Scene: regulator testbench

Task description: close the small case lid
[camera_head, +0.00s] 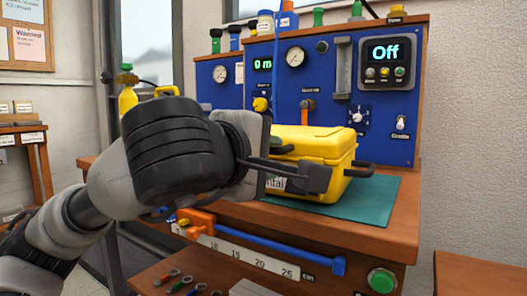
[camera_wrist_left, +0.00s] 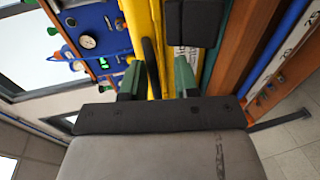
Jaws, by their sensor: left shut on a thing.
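The small yellow case (camera_head: 345,180) stands on a teal mat (camera_head: 375,200) on the bench. Its lid (camera_head: 318,135) lies flat on top and looks down on the body; my arm covers the left side, so I cannot tell if it is fully shut. Dark fittings stick out at the case's front and right side. My left gripper (camera_wrist_left: 158,78) is at the case's left end. In the left wrist view its green fingers are on either side of yellow case material and a dark strip, and it is shut on the case; the exact part is unclear. My right gripper is not in view.
A blue regulator panel (camera_head: 440,80) with gauges, knobs and an "Off" display stands close behind the case. A blue bar (camera_head: 285,253), a ruler and a green button (camera_head: 382,280) are on the bench front. The mat is bare to the case's right.

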